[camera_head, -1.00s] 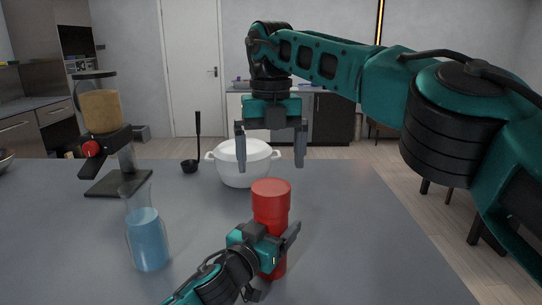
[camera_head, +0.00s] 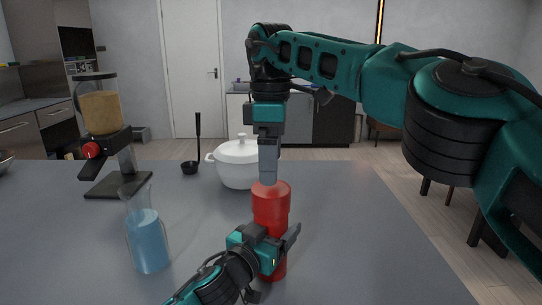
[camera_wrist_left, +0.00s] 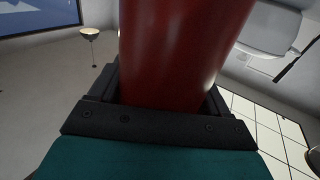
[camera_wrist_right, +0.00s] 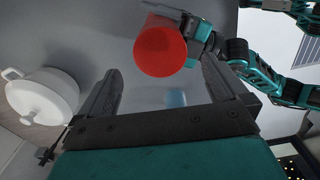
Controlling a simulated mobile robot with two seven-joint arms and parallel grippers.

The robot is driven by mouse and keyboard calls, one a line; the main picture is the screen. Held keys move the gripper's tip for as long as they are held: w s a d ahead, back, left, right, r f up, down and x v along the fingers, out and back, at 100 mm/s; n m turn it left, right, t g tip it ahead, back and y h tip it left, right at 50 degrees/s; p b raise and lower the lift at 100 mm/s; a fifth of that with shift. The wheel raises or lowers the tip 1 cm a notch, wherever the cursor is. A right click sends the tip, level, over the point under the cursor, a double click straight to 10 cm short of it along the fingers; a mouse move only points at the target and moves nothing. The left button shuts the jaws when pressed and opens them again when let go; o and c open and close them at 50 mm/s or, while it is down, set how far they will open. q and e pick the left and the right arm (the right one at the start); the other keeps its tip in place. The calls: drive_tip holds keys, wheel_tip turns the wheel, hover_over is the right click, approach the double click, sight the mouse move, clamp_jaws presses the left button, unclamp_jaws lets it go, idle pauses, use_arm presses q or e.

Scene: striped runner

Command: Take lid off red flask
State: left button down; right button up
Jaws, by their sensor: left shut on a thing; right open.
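The red flask (camera_head: 272,267) stands upright on the grey table, with its wider red lid (camera_head: 271,205) on top. My left gripper (camera_head: 283,240) is shut around the flask's body below the lid. The flask's red side fills the middle of the left wrist view (camera_wrist_left: 178,50). My right gripper (camera_head: 268,182) points straight down above the lid, its fingers seen edge-on in the head view. In the right wrist view its two fingers (camera_wrist_right: 160,85) are spread apart with nothing between them, and the round lid top (camera_wrist_right: 160,50) shows beyond the fingertips.
A white lidded pot (camera_head: 236,165) stands just behind the flask, with a black ladle (camera_head: 190,167) beside it. A glass bottle of blue liquid (camera_head: 148,243) stands to the left. A grinder-like appliance (camera_head: 112,160) is at the far left. The table's right side is clear.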

sight(271, 188)
drive_tip(key=m, duration=0.3)
drive_tip(key=shift+m, duration=0.3)
drive_tip(key=shift+f, duration=4)
